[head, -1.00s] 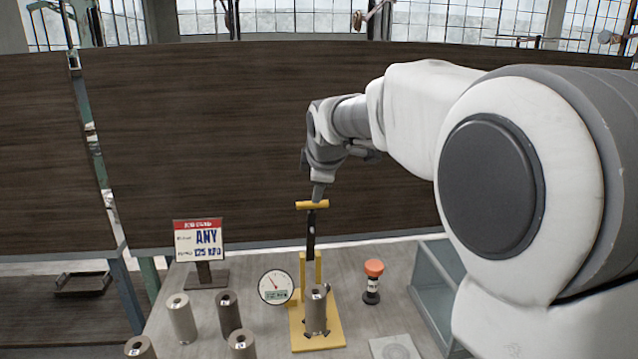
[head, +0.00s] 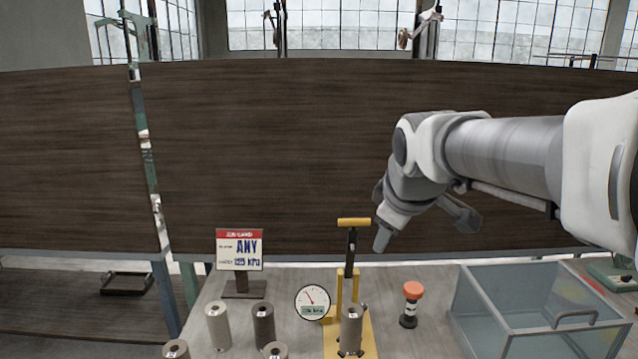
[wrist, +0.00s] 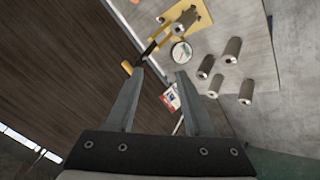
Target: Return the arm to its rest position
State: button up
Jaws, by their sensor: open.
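My gripper (head: 383,238) hangs at the end of my arm, just right of the yellow handle (head: 354,222) of the press in the head view. In the wrist view my gripper (wrist: 160,80) shows two grey fingers spread apart with nothing between them. The handle also shows in the wrist view (wrist: 127,68), near the left fingertip; whether it touches cannot be told. The yellow press (head: 364,340) stands on the table with a grey cylinder (head: 351,328) upright on its base.
Several clay cylinders (head: 263,322) stand at the table's front left. A sign (head: 240,250), a round gauge (head: 312,302) and an orange-topped post (head: 411,303) stand near the press. A clear-walled bin (head: 540,310) is at the right. A dark panel (head: 270,150) stands behind.

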jog(key=s+d+f+m+g, duration=0.1)
jog(key=s+f+m, duration=0.3)
jog(key=s, duration=0.6)
jog(key=s+f+m+g, duration=0.1)
jog(key=s+f+m, duration=0.3)
jog(key=s, duration=0.7)
jog(key=shift+d+f+m, duration=0.35)
jog(key=shift+d+m, duration=0.05)
jog(key=shift+m, duration=0.6)
